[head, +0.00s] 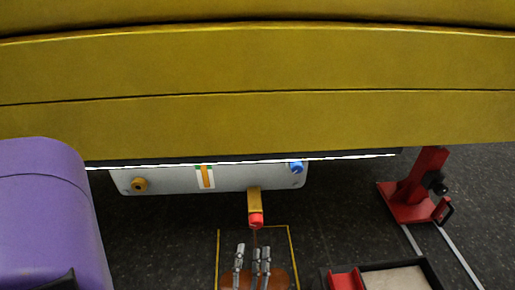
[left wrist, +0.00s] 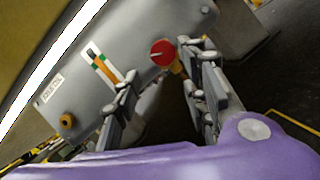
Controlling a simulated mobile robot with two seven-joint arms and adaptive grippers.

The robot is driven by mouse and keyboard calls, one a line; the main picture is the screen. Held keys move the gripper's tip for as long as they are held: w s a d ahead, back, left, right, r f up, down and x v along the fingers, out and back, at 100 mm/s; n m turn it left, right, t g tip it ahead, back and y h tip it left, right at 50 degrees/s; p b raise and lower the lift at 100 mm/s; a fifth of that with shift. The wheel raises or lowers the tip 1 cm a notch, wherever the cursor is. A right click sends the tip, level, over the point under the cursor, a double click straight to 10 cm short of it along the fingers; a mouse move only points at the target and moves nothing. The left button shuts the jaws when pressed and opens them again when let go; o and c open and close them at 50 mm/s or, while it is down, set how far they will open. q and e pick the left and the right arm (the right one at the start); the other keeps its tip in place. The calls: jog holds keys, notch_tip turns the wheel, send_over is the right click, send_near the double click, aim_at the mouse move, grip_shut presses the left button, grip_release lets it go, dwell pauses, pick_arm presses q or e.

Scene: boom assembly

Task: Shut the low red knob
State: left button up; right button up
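The low red knob (head: 256,220) sits at the end of a yellow stem below the grey panel (head: 225,182). In the left wrist view the red knob (left wrist: 162,53) shows as a round face with a pale mark across it. My left gripper (head: 252,252) is just below the knob in the head view. In the left wrist view its fingers (left wrist: 166,66) are spread, with the knob in the gap near the fingertips. Nothing is held, and I cannot tell whether a finger touches the knob. My right gripper is in neither view.
A large yellow boom (head: 260,70) hangs over the panel. The panel also carries a blue knob (head: 297,167), an orange knob (head: 139,185) and a striped gauge (head: 205,177). A red stand (head: 415,190) and a black-rimmed tray (head: 432,269) are on the right.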

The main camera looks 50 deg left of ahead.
aim_at(253, 226)
pick_arm(q)
jog(key=b+x, duration=0.1)
jog(key=x, duration=0.5)
jog(key=shift+w+r, duration=0.1)
jog(key=shift+w+a+r, duration=0.25)
jog(key=shift+w+a, duration=0.1)
jog(key=shift+w, duration=0.05)
jog(key=shift+w+a, duration=0.1)
jog(key=c, duration=1)
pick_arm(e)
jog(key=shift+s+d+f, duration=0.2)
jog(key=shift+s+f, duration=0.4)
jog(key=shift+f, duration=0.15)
